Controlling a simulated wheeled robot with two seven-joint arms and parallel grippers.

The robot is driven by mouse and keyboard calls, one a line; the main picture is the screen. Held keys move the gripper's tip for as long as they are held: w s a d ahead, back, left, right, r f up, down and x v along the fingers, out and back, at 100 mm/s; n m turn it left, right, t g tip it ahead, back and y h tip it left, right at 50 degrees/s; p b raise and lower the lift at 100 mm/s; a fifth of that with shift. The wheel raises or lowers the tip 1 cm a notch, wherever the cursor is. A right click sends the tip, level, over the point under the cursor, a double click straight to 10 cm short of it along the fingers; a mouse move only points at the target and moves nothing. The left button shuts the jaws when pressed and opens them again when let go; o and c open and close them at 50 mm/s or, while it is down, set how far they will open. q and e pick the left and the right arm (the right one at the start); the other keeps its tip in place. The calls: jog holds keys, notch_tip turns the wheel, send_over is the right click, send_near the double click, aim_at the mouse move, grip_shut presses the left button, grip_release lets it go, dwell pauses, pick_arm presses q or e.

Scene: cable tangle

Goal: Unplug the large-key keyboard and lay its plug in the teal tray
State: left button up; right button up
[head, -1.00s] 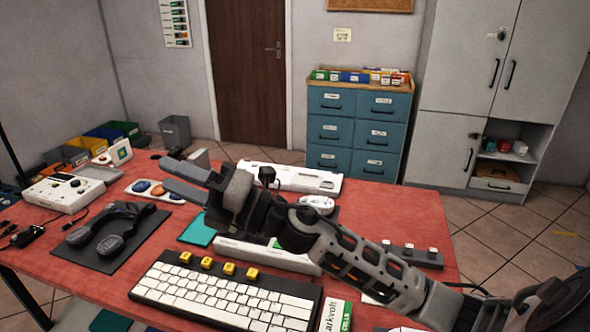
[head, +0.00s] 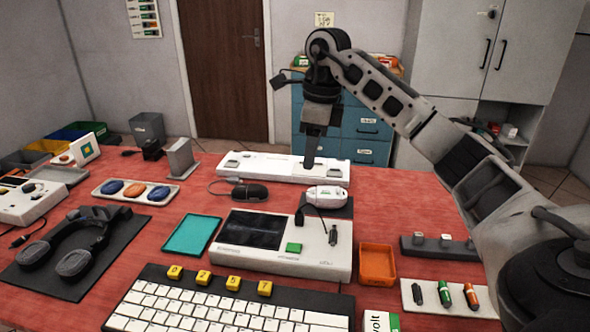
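The large-key keyboard (head: 215,308), black with white keys and several yellow keys along its back, lies at the front of the red table. The teal tray (head: 191,236) lies flat and empty left of a white device with a dark screen. A long white bar (head: 262,169) lies near the table's back edge. My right gripper (head: 309,160) points down at the right half of this bar. It is seen edge-on, so its opening and any plug between its fingers cannot be made out. I cannot trace the keyboard's cable or plug. My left gripper is out of view.
The white device (head: 300,262) carries a black cable (head: 317,213). A mouse (head: 250,192), a white handheld unit (head: 327,196), an orange tray (head: 377,264) and headphones (head: 73,245) lie around. Bare red table shows between them.

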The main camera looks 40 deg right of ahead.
aim_at(300, 213)
jog(key=f, duration=0.5)
jog(key=w+a+f, duration=0.1)
jog(key=f, duration=1)
jog(key=shift+w+a, duration=0.15)
jog(key=shift+w, duration=0.15)
grip_shut()
